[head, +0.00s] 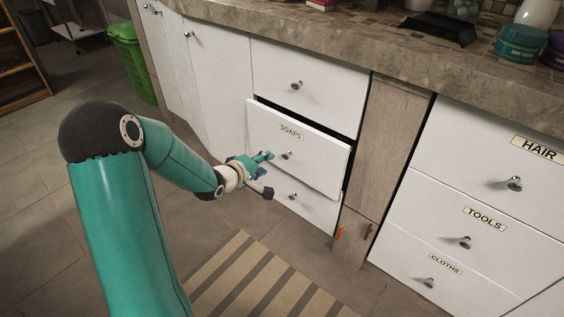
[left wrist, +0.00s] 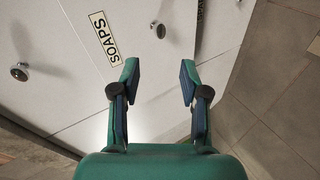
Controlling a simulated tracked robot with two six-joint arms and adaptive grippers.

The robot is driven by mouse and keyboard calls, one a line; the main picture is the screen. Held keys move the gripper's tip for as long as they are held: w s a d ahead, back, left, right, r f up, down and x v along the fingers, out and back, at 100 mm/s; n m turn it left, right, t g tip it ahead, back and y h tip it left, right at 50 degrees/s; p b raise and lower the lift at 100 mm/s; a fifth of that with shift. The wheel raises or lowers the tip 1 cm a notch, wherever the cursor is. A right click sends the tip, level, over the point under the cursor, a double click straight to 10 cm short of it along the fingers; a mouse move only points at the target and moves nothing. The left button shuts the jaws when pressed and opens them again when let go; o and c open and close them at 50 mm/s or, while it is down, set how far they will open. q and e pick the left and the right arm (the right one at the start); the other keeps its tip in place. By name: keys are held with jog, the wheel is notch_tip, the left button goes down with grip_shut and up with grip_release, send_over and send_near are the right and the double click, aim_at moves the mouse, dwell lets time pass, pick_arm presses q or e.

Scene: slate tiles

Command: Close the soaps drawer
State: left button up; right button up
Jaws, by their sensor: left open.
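The soaps drawer (head: 318,153) is white, with a SOAPS label and a round knob (head: 287,154). It stands partly pulled out, with a dark gap along its top edge. My left gripper (head: 268,174) is open and empty, near the lower left part of the drawer front. In the left wrist view its two fingers (left wrist: 159,82) are spread before white drawer fronts, with the SOAPS label (left wrist: 104,38) left of them. I cannot tell whether a fingertip touches the drawer. My right gripper is not in view.
An upper drawer (head: 305,87) and a lower drawer (head: 310,208) flank it, under a stone counter (head: 320,46). Drawers labelled HAIR, TOOLS (head: 470,225) and CLOTHS stand at right. A striped mat (head: 262,277) lies on the floor. A green basket (head: 131,62) stands at the back left.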

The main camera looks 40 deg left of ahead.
aim_at(284, 157)
pick_arm(q)
jog(key=b+x, duration=0.3)
jog(key=x, duration=0.8)
jog(key=shift+w+f, duration=0.1)
jog(key=shift+f, duration=0.05)
jog(key=shift+c, duration=0.4)
grip_shut()
